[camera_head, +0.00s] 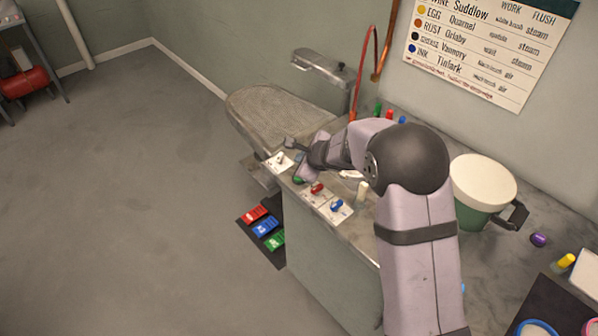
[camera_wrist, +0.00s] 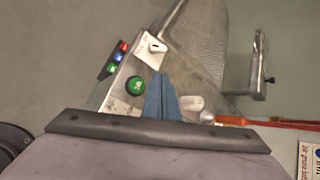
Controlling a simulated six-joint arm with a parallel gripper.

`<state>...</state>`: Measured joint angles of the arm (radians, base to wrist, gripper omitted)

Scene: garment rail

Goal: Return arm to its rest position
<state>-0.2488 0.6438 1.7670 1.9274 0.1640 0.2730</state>
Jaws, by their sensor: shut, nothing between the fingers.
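My gripper (camera_wrist: 159,80) is shut and empty in the wrist view, its blue-grey fingers together. Its tips are over the bench top, just right of a round green button (camera_wrist: 135,85). In the head view my arm reaches left over the grey bench (camera_head: 318,250), bent at the dark elbow joint. The gripper end is above the row of controls and partly hides them. A white plate with a small lever (camera_head: 280,160) lies just left of it. A red knob (camera_head: 317,188) and a blue knob (camera_head: 337,205) sit in front of it.
A grey pressing board (camera_head: 265,112) and a metal swing arm (camera_head: 322,68) stand behind. A green bucket with a pale lid (camera_head: 482,186) is right of my arm. Red, blue and green pedals (camera_head: 265,226) lie on a dark floor mat.

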